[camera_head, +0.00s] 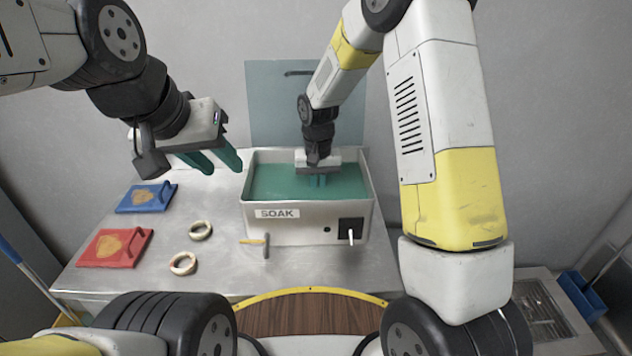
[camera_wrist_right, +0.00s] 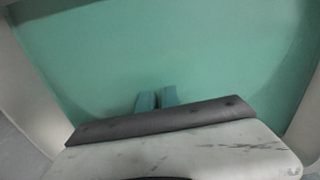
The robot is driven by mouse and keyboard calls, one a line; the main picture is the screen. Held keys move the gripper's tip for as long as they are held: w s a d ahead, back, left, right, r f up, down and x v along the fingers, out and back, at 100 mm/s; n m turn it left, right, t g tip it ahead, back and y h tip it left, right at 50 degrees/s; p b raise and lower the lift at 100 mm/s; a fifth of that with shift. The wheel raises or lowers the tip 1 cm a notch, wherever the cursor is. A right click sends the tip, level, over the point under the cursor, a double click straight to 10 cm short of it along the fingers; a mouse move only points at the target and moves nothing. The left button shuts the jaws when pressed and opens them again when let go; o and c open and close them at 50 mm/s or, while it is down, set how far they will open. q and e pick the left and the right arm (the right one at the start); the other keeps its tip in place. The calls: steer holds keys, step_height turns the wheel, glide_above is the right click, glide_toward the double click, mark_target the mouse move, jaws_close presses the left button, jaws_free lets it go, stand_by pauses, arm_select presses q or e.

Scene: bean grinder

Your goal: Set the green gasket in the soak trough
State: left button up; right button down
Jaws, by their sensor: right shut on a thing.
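The soak trough (camera_head: 300,233) is a pale box labelled SOAK on the metal counter, with green filling its inside. My right gripper (camera_head: 318,182) points down inside the trough, its fingertips over or in the green. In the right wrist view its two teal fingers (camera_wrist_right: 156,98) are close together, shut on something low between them. I cannot make out the green gasket's outline against the green. My left gripper (camera_head: 217,163) is open and empty, in the air left of the trough.
Two cream rings (camera_head: 201,230) (camera_head: 183,264) lie on the counter (camera_head: 330,265) left of the trough. A blue board (camera_head: 146,197) and a red board (camera_head: 115,247) lie farther left. A yellow-handled tool (camera_head: 252,242) is by the trough's front. A wooden surface (camera_head: 312,314) is nearest.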

steer(key=shift+f, duration=0.55)
steer(key=shift+f, duration=0.15)
steer(key=c, duration=1.5)
jaws_free()
steer(key=shift+c, duration=0.2)
step_height(320, 180, up, 12)
step_height(320, 180, up, 6)
steer(key=t, duration=0.1)
glide_above(318, 198)
steer(key=s+d, duration=0.3)
steer(key=s+d+r+t+y, duration=0.1)
steer(key=s+d+r, duration=0.3)
steer(key=s, duration=0.5)
steer(key=s+d+r+t+y, duration=0.1)
steer(key=s+d+r+t, duration=0.3)
steer(key=s, duration=0.6)
steer(key=shift+d, duration=0.4)
